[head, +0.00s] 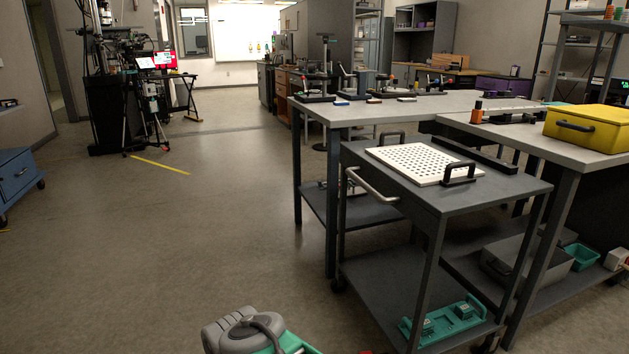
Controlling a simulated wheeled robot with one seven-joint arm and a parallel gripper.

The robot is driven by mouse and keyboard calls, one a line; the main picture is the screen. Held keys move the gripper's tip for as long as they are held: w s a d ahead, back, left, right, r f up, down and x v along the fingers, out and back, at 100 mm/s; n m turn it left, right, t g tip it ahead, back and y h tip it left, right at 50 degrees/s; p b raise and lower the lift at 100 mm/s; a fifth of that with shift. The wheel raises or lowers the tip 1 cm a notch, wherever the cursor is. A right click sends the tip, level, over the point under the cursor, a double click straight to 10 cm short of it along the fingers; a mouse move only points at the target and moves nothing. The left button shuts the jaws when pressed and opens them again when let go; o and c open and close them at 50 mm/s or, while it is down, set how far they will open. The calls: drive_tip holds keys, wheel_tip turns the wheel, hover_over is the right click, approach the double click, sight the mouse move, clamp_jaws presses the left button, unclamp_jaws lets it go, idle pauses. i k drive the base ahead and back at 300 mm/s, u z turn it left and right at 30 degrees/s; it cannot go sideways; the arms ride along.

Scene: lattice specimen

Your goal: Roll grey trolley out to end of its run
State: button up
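The grey trolley (480,192) stands right of centre in the head view, against the benches. It has a dark grey top, a lower shelf and castors. A pale bar handle (371,186) sticks out from its left end. A white perforated plate (412,153) with two black handles lies on its top. A teal fixture (443,322) sits on its lower shelf. A grey and teal part of my own arm shows at the bottom edge, apart from the trolley. No gripper fingers show, so I cannot see whether anything is held.
Open floor (210,220) lies left of the trolley, with yellow tape (160,165) farther back. A light-topped bench (400,106) stands behind the trolley. A yellow case (590,127) sits on the right bench. A blue cabinet (18,178) on castors stands at the far left.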

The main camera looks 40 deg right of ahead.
sight(393, 283)
drive_tip(key=u, duration=0.3)
drive_tip(key=i, duration=0.9)
drive_tip(key=z, duration=0.85)
drive_tip(key=i, duration=0.65)
drive_tip(key=z, duration=0.75)
